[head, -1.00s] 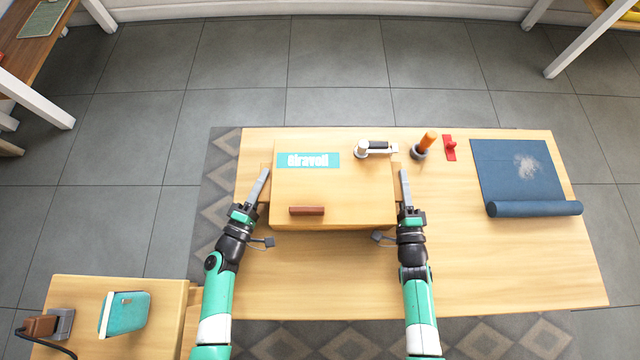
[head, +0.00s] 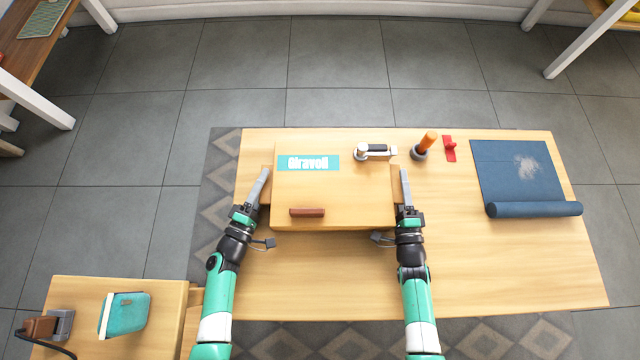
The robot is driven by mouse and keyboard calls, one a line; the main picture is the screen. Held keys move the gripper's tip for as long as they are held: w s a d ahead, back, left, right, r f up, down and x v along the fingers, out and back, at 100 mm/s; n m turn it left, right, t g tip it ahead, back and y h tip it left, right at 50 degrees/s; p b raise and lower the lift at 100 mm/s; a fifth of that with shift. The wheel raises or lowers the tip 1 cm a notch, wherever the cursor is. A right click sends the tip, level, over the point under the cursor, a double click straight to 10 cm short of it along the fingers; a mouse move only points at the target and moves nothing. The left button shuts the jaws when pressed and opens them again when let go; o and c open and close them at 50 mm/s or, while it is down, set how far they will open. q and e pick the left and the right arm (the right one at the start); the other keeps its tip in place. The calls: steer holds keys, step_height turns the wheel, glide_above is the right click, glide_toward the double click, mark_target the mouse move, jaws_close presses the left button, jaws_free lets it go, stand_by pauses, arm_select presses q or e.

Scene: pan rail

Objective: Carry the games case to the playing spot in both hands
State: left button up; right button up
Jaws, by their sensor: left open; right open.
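The games case (head: 335,190) is a wooden box with a teal lettered label (head: 309,163) and a brown handle (head: 307,212) on its near part. It is on the wooden table, with a small wooden piece sticking out at each side. My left gripper (head: 265,174) is open at the case's left side. My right gripper (head: 404,174) is open at its right side. Each shows mostly as one grey finger from above, so contact with the side pieces cannot be told. I cannot make out a marked playing spot.
A grey-white device (head: 376,151) is at the case's far right corner. Beyond it are an orange-handled tool in a grey holder (head: 425,146), a red item (head: 449,148) and a partly rolled blue mat (head: 520,175). The table (head: 460,260) is clear at front right. A side table (head: 165,310) holds a teal item.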

arm_select(q)
steer(key=v, duration=1.2)
arm_select(e)
steer(key=s, duration=1.2)
steer(key=shift+d, duration=0.2)
arm_select(q)
steer(key=shift+d, duration=0.1)
